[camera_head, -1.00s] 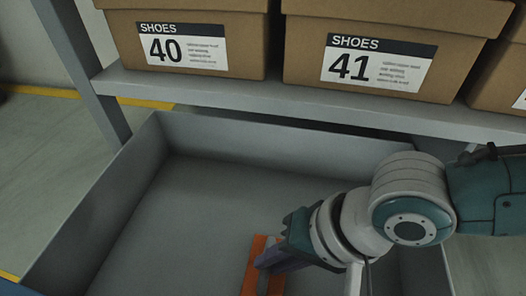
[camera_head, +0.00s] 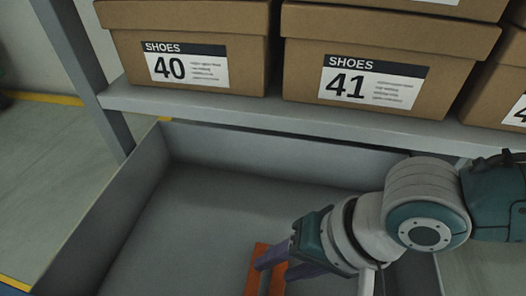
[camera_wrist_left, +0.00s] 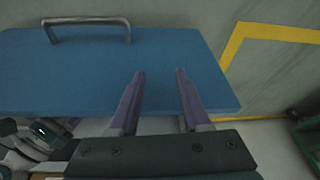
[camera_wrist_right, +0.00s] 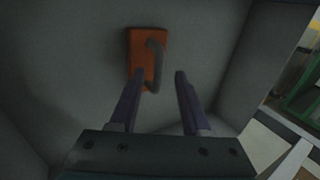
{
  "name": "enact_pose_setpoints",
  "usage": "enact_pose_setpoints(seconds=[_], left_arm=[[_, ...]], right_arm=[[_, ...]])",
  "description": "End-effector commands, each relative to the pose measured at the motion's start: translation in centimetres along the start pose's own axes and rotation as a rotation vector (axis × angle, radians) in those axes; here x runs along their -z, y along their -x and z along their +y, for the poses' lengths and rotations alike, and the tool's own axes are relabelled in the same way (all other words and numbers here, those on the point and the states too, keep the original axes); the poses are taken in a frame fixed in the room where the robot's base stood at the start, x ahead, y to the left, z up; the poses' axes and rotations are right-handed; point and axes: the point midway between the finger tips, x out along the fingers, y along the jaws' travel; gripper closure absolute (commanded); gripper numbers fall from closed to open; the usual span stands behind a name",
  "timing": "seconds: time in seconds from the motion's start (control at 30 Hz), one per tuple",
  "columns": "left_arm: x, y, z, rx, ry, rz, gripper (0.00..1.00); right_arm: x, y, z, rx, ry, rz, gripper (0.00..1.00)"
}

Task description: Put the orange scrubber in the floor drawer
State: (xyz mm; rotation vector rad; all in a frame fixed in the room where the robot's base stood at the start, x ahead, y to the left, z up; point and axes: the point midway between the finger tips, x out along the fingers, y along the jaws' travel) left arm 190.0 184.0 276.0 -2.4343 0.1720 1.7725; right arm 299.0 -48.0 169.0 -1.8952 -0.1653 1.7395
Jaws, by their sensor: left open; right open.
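The orange scrubber (camera_head: 256,273) lies inside the grey floor drawer (camera_head: 190,210), low in the head view and partly hidden by my right gripper. In the right wrist view the scrubber (camera_wrist_right: 138,58) lies flat on the drawer floor, with its grey handle (camera_wrist_right: 155,65) up. My right gripper (camera_head: 275,271) is open, its fingers apart over the scrubber. In the right wrist view, the handle shows between the fingertips (camera_wrist_right: 159,73). I cannot tell if they touch it. My left gripper (camera_wrist_left: 160,72) is open and empty in front of a blue panel (camera_wrist_left: 80,75) with a grey bar handle (camera_wrist_left: 88,24).
Shoe boxes labelled 40 (camera_head: 185,65) and 41 (camera_head: 375,82) stand on a grey shelf (camera_head: 250,112) above the drawer's back wall. A shelf post (camera_head: 85,75) rises at the left. The drawer's left part is empty.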

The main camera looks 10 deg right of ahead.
Motion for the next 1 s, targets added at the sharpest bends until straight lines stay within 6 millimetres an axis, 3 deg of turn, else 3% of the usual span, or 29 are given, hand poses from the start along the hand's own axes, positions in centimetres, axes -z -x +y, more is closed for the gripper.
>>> enact_pose_setpoints(seconds=[0.03,0.3,0.5,0.73,0.87,1.0], left_arm=[[0.6,1.9,-0.1,0.000,0.000,0.000,0.53],[2.0,6.3,-0.2,0.000,0.000,0.001,0.53],[2.5,7.8,-0.3,0.000,0.000,0.001,0.53],[2.5,7.8,-0.3,0.000,0.000,0.001,0.53],[2.5,7.8,-0.3,0.000,0.000,0.001,0.53],[2.5,7.8,-0.3,-0.001,0.000,0.002,0.53]], right_arm=[[0.0,2.0,-0.4,-0.002,-0.001,0.000,0.53],[0.0,7.5,-0.3,-0.002,-0.001,0.000,0.53],[-0.1,9.6,-0.2,-0.001,0.001,-0.001,0.53],[-0.6,9.7,-0.5,0.007,0.018,-0.009,0.53],[-4.3,9.3,-4.2,0.069,0.167,-0.054,0.53],[-8.3,11.1,-10.3,0.173,0.438,-0.019,0.53]])
